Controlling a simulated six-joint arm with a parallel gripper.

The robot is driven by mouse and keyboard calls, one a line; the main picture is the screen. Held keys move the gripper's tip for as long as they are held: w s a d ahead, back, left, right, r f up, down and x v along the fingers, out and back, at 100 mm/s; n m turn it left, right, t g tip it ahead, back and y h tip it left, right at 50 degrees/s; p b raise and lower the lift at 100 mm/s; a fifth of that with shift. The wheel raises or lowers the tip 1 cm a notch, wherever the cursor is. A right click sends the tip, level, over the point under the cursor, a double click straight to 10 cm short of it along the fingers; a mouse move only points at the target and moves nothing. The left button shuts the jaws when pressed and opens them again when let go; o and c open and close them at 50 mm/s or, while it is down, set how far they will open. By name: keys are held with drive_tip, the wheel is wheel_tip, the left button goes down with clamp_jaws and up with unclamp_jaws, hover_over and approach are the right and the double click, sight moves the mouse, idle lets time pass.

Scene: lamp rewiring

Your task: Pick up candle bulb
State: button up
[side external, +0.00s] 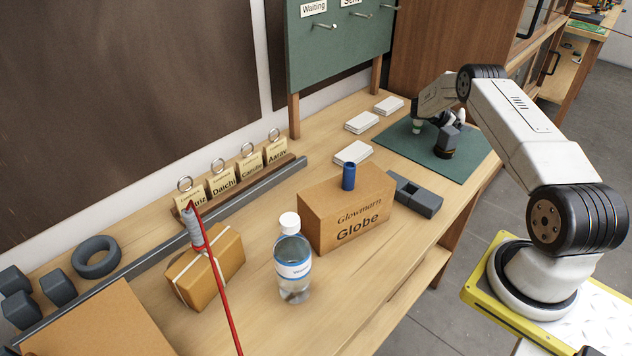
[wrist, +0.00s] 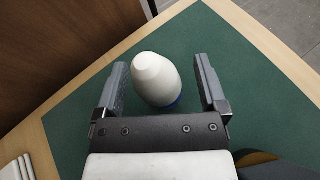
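The candle bulb (wrist: 157,80) is a smooth white tapered shape with a little blue showing at its lower edge. It stands on the green mat, between the fingers of my gripper (wrist: 166,88) in the wrist view. My gripper is open, with a visible gap on each side of the bulb. The fingers are hard to make out there.
The green mat (side external: 468,161) lies at the table's far end. A dark object (side external: 446,142) stands close by on the mat. White card stacks (side external: 361,123), a grey tool (side external: 414,195) and a Globe box (side external: 345,213) lie nearer. A brown cabinet (wrist: 60,50) stands behind.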

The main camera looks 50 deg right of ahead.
sight(460, 110)
clamp_jaws()
drive_tip(key=shift+r, duration=0.15)
drive_tip(key=shift+r, duration=1.55)
drive_tip(key=s+a+r, duration=0.9)
drive_tip(key=a, duration=0.1)
drive_tip(key=shift+a+r, duration=0.3)
drive_tip(key=shift+a, duration=0.1)
